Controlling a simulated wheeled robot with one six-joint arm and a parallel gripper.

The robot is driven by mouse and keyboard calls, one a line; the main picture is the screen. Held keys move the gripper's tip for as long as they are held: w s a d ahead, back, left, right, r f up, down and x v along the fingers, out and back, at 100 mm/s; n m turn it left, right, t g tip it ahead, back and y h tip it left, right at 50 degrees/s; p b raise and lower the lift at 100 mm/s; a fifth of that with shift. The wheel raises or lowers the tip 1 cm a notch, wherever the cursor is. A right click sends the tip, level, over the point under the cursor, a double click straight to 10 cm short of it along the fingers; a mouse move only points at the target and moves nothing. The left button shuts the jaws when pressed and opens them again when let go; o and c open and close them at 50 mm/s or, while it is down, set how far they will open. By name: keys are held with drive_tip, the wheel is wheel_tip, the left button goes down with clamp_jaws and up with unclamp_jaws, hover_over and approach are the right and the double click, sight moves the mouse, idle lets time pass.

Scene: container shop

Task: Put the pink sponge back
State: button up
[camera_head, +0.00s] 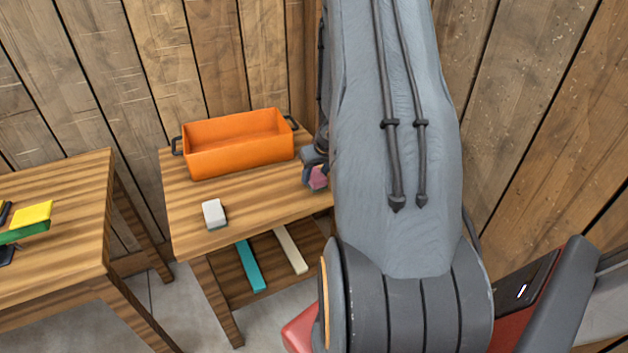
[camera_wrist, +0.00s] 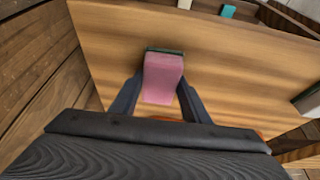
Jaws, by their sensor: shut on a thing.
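The pink sponge (camera_wrist: 163,78) has a dark green edge and sits between the two fingers of my gripper (camera_wrist: 158,92) in the wrist view. My gripper is shut on it. In the head view a small pink part of the sponge (camera_head: 318,178) shows at the right end of the wooden table (camera_head: 262,200), and my arm hides most of the gripper. I cannot tell whether the sponge touches the tabletop. An orange bin (camera_head: 238,145) with dark handles stands at the back of the table, to the left of the sponge, and looks empty from here.
A white block (camera_head: 214,214) lies near the table's front left. A teal bar (camera_head: 250,266) and a cream bar (camera_head: 291,250) lie on the lower shelf. A second table (camera_head: 70,190) at left holds a yellow and green sponge (camera_head: 30,218). Plank walls stand close behind.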

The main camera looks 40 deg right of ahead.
drive_tip(key=shift+f, duration=0.2)
drive_tip(key=o, duration=0.9)
drive_tip(key=shift+o, duration=0.2)
drive_tip(key=shift+r, duration=0.1)
drive_tip(key=p+v, duration=0.7)
drive_tip(key=v, duration=0.5)
